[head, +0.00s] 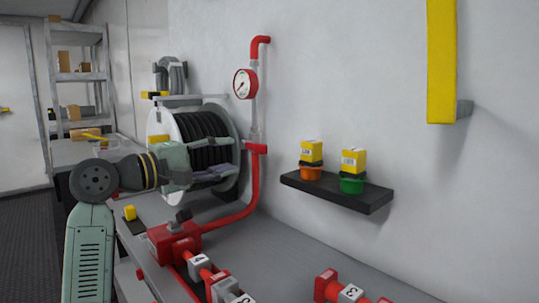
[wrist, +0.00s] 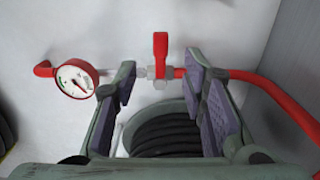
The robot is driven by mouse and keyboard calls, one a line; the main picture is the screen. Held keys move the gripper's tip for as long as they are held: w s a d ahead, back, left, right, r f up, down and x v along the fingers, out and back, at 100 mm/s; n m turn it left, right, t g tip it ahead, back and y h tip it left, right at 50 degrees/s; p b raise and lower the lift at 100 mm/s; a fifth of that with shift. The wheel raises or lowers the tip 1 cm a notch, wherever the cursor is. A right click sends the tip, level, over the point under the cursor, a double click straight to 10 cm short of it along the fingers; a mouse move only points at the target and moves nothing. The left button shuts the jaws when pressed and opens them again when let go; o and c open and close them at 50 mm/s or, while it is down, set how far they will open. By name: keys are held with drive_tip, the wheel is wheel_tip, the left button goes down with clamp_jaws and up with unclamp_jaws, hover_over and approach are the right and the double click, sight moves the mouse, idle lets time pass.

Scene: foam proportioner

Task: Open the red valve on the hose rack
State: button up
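The red valve has a lever handle (head: 256,148) on the upright pipe beside the hose reel (head: 218,113) in the head view. In the wrist view the red lever (wrist: 160,52) stands across the pipe, at a right angle to it, with a grey metal fitting below. My gripper (head: 236,160) is open and empty, just left of the valve in the head view. In the wrist view my gripper (wrist: 160,72) has its purple-padded fingers spread, with the lever seen between and beyond the tips. I see no contact with the lever.
A pressure gauge (head: 245,84) sits on the pipe above the valve; the red pipe (head: 242,212) curves down below it. The black hose coil (wrist: 165,130) lies below the lever in the wrist view. A wall shelf (head: 338,190) with yellow-topped containers is to the right.

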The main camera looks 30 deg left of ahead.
sight(258, 149)
drive_tip(key=p+x, duration=0.2)
drive_tip(key=x, duration=0.8)
drive_tip(key=shift+w+d, duration=0.2)
drive_tip(key=shift+c, duration=0.4)
clamp_jaws()
